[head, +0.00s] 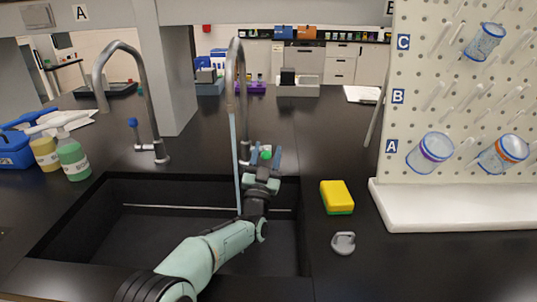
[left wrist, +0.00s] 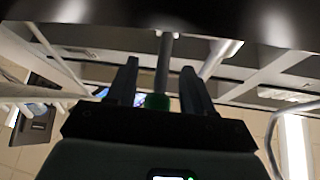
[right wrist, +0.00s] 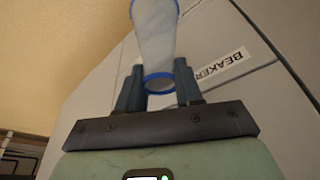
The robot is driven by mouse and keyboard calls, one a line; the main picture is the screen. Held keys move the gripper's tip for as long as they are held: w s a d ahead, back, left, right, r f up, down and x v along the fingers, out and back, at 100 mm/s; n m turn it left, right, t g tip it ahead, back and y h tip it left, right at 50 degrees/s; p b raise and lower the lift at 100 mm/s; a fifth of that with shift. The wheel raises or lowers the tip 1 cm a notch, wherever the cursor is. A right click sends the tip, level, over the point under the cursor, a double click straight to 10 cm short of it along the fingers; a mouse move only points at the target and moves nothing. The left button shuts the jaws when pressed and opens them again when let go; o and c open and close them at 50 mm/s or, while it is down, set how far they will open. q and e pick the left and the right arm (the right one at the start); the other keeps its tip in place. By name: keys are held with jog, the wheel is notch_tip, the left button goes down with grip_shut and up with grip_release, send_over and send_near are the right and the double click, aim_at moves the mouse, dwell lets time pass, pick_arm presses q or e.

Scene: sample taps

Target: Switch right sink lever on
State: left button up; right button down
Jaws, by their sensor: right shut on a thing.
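The right sink tap (head: 237,75) is a tall grey gooseneck behind the sink. A pale blue stream of water (head: 236,165) runs from its spout into the sink. Its lever has a green end (head: 266,154), seen at my left gripper (head: 265,160). In the left wrist view the green lever end (left wrist: 157,101) lies between the spread fingers of my left gripper (left wrist: 158,85), with gaps at both sides. My right gripper (right wrist: 158,85) is shut on a clear blue-rimmed vessel (right wrist: 155,45); neither shows in the head view.
The left tap (head: 145,85), with a blue lever end (head: 132,122), stands left of the right one. The black sink (head: 120,225) lies below my left arm. A yellow-green sponge (head: 336,196) and grey stopper (head: 343,242) lie to the right, before a pegboard (head: 470,100).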

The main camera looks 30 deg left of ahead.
pick_arm(q)
jog(key=shift+r, duration=0.15)
notch_tip(320, 180, up, 20)
jog(key=p, duration=0.5)
dwell(0.3)
